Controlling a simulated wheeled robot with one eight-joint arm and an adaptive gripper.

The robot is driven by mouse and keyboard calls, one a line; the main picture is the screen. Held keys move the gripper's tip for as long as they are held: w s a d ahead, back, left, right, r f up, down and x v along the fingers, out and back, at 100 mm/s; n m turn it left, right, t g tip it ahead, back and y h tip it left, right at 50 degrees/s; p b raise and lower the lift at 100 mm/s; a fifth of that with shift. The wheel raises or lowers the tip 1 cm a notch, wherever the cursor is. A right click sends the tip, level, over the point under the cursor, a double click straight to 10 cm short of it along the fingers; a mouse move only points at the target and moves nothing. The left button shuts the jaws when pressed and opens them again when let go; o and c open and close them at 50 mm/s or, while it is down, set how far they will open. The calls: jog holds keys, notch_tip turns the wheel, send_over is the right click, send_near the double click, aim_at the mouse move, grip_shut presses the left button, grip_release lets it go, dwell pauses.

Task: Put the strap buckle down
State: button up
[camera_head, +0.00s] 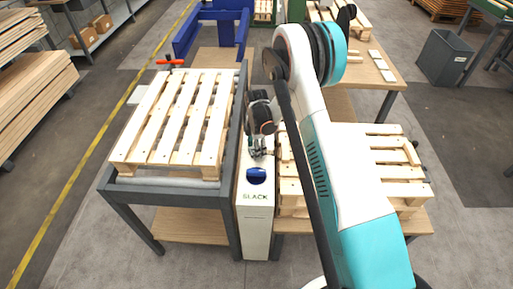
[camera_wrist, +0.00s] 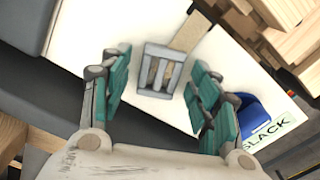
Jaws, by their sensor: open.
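The strap buckle (camera_wrist: 147,78) is a grey slotted frame on the white top of the narrow stand (camera_head: 257,222). A tan strap piece (camera_wrist: 190,32) runs up from it in the wrist view. My gripper (camera_wrist: 162,88) is open, with its teal finger pads on either side of the buckle and gaps between. In the head view my gripper (camera_head: 260,150) is low over the stand, and I cannot make out the buckle there.
A blue rounded part (camera_head: 256,176) sits on the stand near the SLACK label. A wooden pallet (camera_head: 178,118) lies on the dark-framed table to the left. Another pallet (camera_head: 385,170) lies to the right, partly behind my arm.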

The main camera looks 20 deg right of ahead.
jog(key=shift+r, duration=0.15)
jog(key=s+r+m+t+p, duration=0.1)
jog(key=s+r+m+p, duration=0.15)
jog(key=r, duration=1.15)
jog(key=s+r+m+t+p, duration=0.1)
jog(key=s+r+m, duration=0.2)
jog(key=r, duration=1.1)
jog(key=s+r+m+t, duration=0.1)
jog(key=s+r+m, duration=0.3)
jog(key=s+r, duration=0.45)
jog(key=s+r+m+t, duration=0.2)
jog(key=s+m, duration=0.2)
jog(key=s, duration=0.6)
jog(key=s+r+m+t, duration=0.2)
jog(key=s+m, duration=0.3)
jog(key=s, duration=0.4)
jog(key=shift+s, duration=0.4)
